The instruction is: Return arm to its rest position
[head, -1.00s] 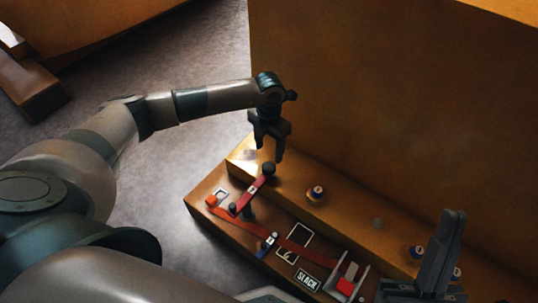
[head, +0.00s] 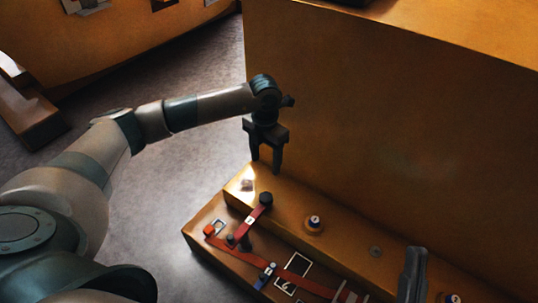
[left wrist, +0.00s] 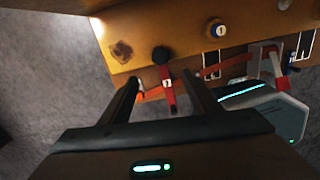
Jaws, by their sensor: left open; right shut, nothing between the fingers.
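My left gripper (head: 266,165) hangs fingers-down from its arm, open and empty, above the far left end of an orange casting. My right gripper (head: 412,276) is shut and empty at the lower right, partly cut off by the picture edge.
The orange casting has a lower ledge (head: 205,251) with a red strap (head: 300,281), and a higher step with a blue-and-white button (head: 314,222). A tall orange wall (head: 370,130) rises behind. Grey floor (head: 165,200) is open at left; another orange block (head: 130,40) stands at the back left.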

